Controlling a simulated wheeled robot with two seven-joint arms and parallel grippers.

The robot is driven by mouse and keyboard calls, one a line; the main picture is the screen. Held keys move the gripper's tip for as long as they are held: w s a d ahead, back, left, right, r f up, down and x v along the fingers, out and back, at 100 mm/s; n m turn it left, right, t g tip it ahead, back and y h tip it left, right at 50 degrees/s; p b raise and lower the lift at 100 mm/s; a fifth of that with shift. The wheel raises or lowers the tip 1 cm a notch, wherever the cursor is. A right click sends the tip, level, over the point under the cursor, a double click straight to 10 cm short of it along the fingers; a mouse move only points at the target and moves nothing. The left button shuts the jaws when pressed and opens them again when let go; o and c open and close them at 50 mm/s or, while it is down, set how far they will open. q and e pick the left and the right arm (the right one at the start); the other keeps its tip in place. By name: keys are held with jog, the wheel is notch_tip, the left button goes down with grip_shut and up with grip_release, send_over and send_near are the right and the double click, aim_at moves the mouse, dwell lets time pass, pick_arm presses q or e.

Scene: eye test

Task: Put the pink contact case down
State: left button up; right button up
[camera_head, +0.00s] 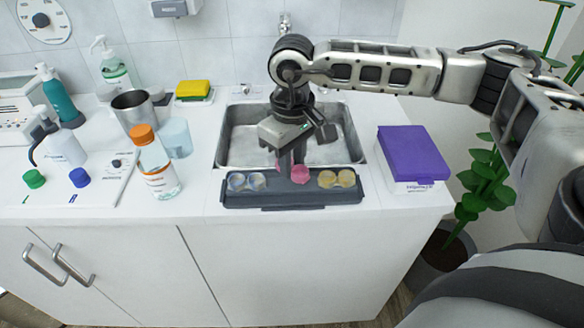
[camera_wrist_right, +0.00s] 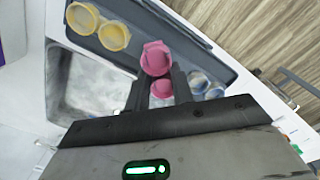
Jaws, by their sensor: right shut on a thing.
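The pink contact case (camera_head: 300,174) is between the fingers of my right gripper (camera_head: 290,162), which is shut on it. The fingers hide part of its middle. In the right wrist view the pink case (camera_wrist_right: 156,58) shows at the fingertips (camera_wrist_right: 160,88). It is over the dark grey tray (camera_head: 290,200), between a clear-blue case (camera_head: 246,182) on the left and a yellow case (camera_head: 337,179) on the right. I cannot tell whether it touches the tray. My left gripper is not in view.
The sink (camera_head: 240,142) lies behind the tray. A purple-lidded box (camera_head: 412,155) stands to the right. An orange-capped bottle (camera_head: 155,165), a blue cup (camera_head: 177,140) and a metal cup (camera_head: 135,112) stand to the left. A sponge (camera_head: 193,90) is behind.

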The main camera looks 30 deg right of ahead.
notch_tip(320, 180, down, 2)
jog(key=shift+f+p, duration=0.15)
jog(key=shift+p, duration=0.15)
jog(key=shift+f, duration=0.2)
jog(key=shift+f, duration=0.1)
jog(key=shift+f+b, duration=0.15)
jog(key=shift+b, duration=0.2)
jog(key=o, duration=0.9)
jog(key=shift+o, duration=0.2)
